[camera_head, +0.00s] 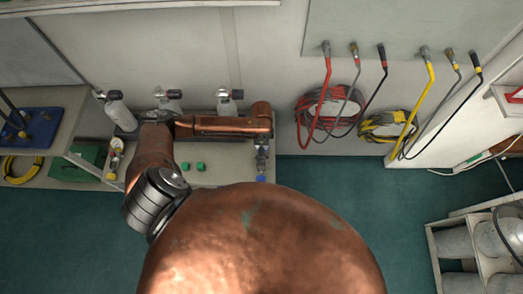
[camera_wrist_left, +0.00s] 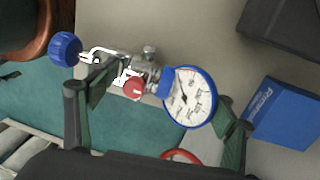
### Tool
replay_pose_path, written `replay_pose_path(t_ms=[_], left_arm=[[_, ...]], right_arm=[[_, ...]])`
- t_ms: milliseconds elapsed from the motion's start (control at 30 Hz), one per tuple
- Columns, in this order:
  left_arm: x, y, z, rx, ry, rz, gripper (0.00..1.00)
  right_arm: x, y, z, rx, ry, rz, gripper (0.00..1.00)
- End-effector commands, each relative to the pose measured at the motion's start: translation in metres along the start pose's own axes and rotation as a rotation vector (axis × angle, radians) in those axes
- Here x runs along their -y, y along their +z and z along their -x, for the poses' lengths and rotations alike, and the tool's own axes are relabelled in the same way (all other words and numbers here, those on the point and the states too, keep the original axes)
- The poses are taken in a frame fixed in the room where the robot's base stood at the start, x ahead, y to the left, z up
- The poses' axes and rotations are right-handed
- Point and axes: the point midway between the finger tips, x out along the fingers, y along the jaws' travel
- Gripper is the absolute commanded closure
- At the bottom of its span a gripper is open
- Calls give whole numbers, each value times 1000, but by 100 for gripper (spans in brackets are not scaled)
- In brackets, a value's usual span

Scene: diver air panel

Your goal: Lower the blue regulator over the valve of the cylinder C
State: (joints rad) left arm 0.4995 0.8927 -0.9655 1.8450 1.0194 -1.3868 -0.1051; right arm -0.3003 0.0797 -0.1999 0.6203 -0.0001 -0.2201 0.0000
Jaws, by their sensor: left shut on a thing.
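The blue regulator has a blue-rimmed dial gauge (camera_wrist_left: 189,97), a blue handwheel (camera_wrist_left: 64,48) and a red knob (camera_wrist_left: 134,89) on a metal body. My left gripper (camera_head: 262,163) is shut on it above the right end of the bench; only a small blue part (camera_head: 262,178) shows below the jaws in the head view. Three grey cylinders stand at the back of the bench: left (camera_head: 119,113), middle (camera_head: 171,103) and right (camera_head: 227,106). I cannot read which is cylinder C. The regulator is apart from them, in front and right of the right one. My right gripper is out of view.
The bench (camera_head: 225,175) carries two small green blocks (camera_head: 194,167). Another gauge (camera_head: 116,146) stands at its left. A blue box (camera_wrist_left: 282,113) lies near the gripper in the wrist view. Red (camera_head: 327,105) and yellow (camera_head: 385,124) hoses hang on the wall at right.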

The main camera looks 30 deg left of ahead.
Motion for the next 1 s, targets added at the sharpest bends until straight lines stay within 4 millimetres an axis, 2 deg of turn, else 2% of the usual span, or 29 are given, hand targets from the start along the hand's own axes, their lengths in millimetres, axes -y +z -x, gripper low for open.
replay_pose_path(t_ms=[567,1000], left_arm=[[1,-1,-4,-2,-1,0,83],[1,-1,-3,-2,-1,0,83]], right_arm=[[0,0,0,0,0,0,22],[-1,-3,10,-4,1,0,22]])
